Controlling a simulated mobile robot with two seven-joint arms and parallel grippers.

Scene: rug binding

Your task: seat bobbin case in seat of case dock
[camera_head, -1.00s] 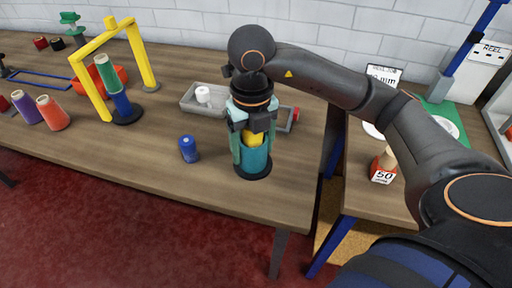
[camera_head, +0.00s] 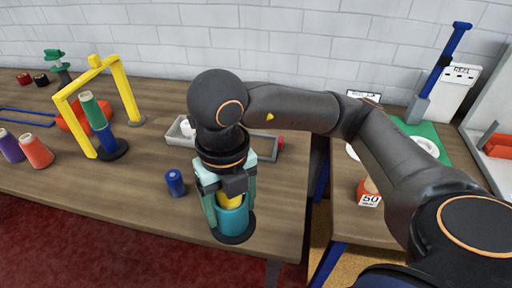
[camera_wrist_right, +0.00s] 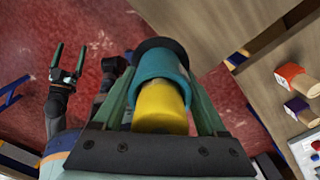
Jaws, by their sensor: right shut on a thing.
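The yellow bobbin case (camera_head: 230,201) is between the fingers of my right gripper (camera_head: 231,212), which is shut on it. The teal, cup-like case dock (camera_head: 233,221) stands upright on a round dark base on the table, directly below the case. In the right wrist view the yellow case (camera_wrist_right: 160,108) is in line with the teal dock (camera_wrist_right: 158,64), its far end at or inside the dock's rim. I cannot tell how deep it sits. The green fingers (camera_wrist_right: 160,88) lie either side of the dock. My left gripper (camera_wrist_right: 69,65) shows only in the wrist view, open and empty, away from the table.
A blue spool (camera_head: 175,183) stands left of the dock. A grey tray (camera_head: 263,147) lies behind my right gripper. A yellow frame (camera_head: 128,95) with green and blue spools stands further left. The table's front edge is close to the dock.

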